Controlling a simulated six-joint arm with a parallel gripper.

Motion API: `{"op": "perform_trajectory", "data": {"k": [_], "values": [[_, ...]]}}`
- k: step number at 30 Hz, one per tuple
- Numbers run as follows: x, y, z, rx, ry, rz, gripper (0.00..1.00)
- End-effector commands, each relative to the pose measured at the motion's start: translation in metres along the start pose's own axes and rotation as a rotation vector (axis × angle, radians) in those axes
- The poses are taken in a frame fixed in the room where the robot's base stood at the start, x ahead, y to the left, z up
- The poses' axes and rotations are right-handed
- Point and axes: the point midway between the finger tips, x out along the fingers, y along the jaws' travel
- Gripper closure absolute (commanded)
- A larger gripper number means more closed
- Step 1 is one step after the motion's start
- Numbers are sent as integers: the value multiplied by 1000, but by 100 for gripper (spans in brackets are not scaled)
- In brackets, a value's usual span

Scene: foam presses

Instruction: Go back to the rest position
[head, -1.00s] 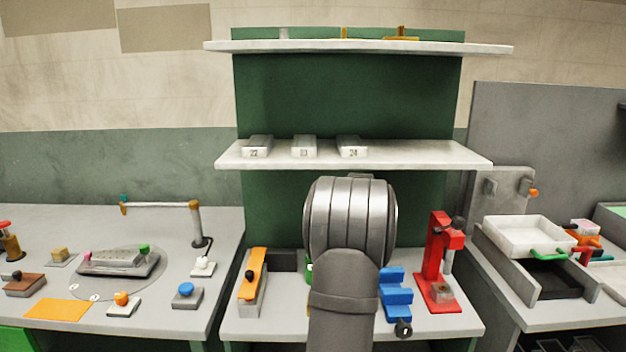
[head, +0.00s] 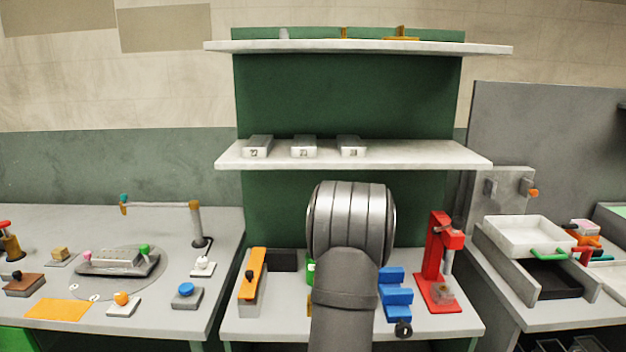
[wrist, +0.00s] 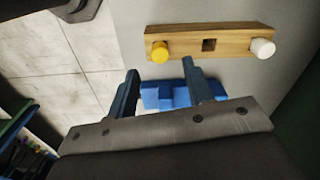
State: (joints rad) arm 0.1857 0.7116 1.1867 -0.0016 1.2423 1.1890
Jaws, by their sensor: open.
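My gripper (wrist: 160,66) shows in the wrist view with its two dark fingers apart and nothing between their tips. A blue stepped block (wrist: 165,95) shows behind and between the fingers. A wooden block (wrist: 225,40) with a yellow knob (wrist: 160,52), a square hole and a white knob (wrist: 263,47) lies just past the fingertips. I cannot tell the gap between fingers and blocks. In the head view, my grey arm stands before the middle bench, and the gripper is hidden behind it.
On the middle bench, an orange-topped clamp (head: 252,275) stands left of my arm, with a blue fixture (head: 393,290) and a red press (head: 438,262) right. A shelf (head: 430,154) with three numbered grey blocks hangs above. A white tray (head: 520,232) stands further right.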

Motion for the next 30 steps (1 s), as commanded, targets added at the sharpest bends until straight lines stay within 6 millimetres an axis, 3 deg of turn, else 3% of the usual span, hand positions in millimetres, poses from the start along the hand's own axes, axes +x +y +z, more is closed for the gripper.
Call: {"op": "perform_trajectory", "data": {"k": [7,9,15,30], "values": [[50,1,0,0,-1,3,53],[28,-1,0,0,2,-4,53],[1,0,0,0,0,-1,53],[0,0,0,0,-1,2,53]]}}
